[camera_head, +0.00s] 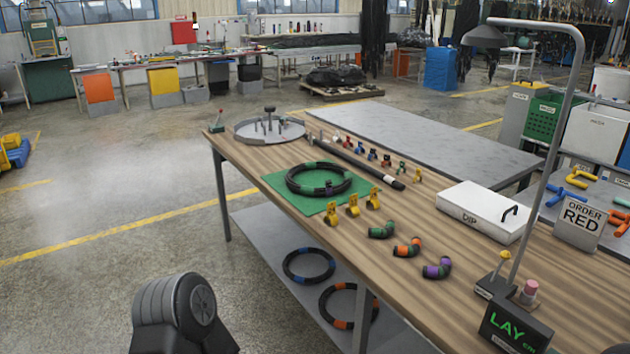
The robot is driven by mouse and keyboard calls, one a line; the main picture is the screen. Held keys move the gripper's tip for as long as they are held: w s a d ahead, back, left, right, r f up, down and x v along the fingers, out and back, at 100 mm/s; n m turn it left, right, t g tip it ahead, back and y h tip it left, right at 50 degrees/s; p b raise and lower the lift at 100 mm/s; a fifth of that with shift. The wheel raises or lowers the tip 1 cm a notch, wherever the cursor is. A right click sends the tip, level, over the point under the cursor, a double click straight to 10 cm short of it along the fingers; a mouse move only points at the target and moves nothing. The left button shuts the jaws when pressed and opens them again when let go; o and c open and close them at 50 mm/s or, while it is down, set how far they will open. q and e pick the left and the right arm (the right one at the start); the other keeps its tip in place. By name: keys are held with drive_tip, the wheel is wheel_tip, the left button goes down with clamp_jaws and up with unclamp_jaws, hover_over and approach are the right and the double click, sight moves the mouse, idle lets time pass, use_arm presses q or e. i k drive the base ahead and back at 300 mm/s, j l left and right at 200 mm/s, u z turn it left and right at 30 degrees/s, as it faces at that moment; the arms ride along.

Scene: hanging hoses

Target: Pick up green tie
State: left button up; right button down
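A row of several small coloured pieces runs across the wooden table, beside a long dark bar. A small green piece (402,167) stands near the right end of this row, between a red one (386,160) and a yellow one (417,175). It is too small to tell for certain that it is a tie. A black coiled hose (292,181) with green bands lies on a green mat (275,184). Neither of my grippers shows. A dark part of my own arm fills the lower left, well away from the green piece.
Yellow clips (352,206) and short curved hose pieces (382,230) lie in front of the row. A white box (480,210), a lamp (487,38) and a LAY sign (514,328) stand at the right. More coils (308,265) are on the lower shelf.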

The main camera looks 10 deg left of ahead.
sight(402, 163)
drive_tip(key=i+j, duration=0.2)
drive_tip(key=j, duration=0.35)
drive_tip(key=i+j, duration=0.15)
drive_tip(key=j, duration=0.45)
drive_tip(key=i+j, duration=0.2)
drive_tip(key=j, duration=0.35)
drive_tip(key=i+j, duration=0.2)
drive_tip(key=j, duration=0.35)
drive_tip(key=i+j, duration=0.15)
drive_tip(key=j, duration=0.45)
drive_tip(key=i+j, duration=0.2)
drive_tip(key=j, duration=0.35)
drive_tip(key=i+j, duration=0.2)
drive_tip(key=j, duration=0.35)
drive_tip(key=i+j, duration=0.15)
drive_tip(key=j, duration=0.4)
drive_tip(key=i+z, duration=0.05)
